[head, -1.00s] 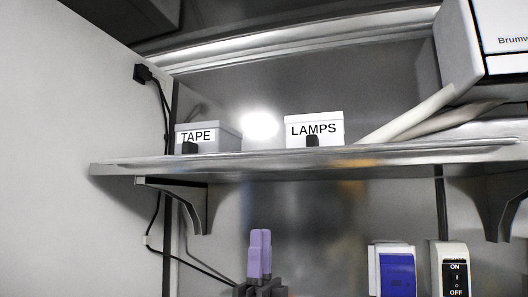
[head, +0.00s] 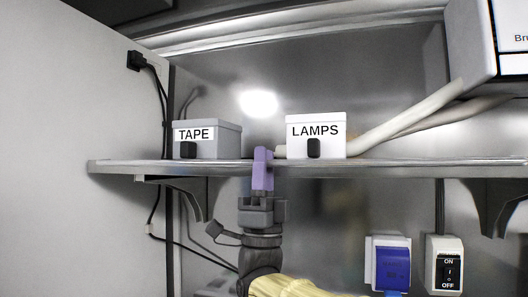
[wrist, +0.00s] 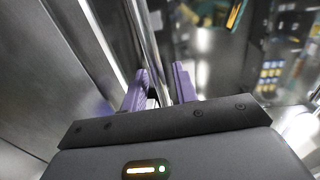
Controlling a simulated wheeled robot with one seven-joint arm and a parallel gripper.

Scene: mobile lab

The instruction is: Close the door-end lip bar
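The metal shelf (head: 400,168) has a thin front edge or lip running across the head view; I cannot make out a separate lip bar there. My gripper (head: 262,168) has purple fingers pointing up, overlapping the shelf's front edge between the two boxes. In the wrist view the fingers of my gripper (wrist: 160,82) are apart, and a long shiny metal edge (wrist: 142,45) runs up from the gap between them. Whether the fingers touch this edge cannot be told.
A grey TAPE box (head: 222,140) and a white LAMPS box (head: 333,135) stand on the shelf. Pale tubes (head: 410,118) lie at right. Below are a blue-fronted socket (head: 392,265) and an ON/OFF switch (head: 448,268). Black cables (head: 160,105) hang at the left wall.

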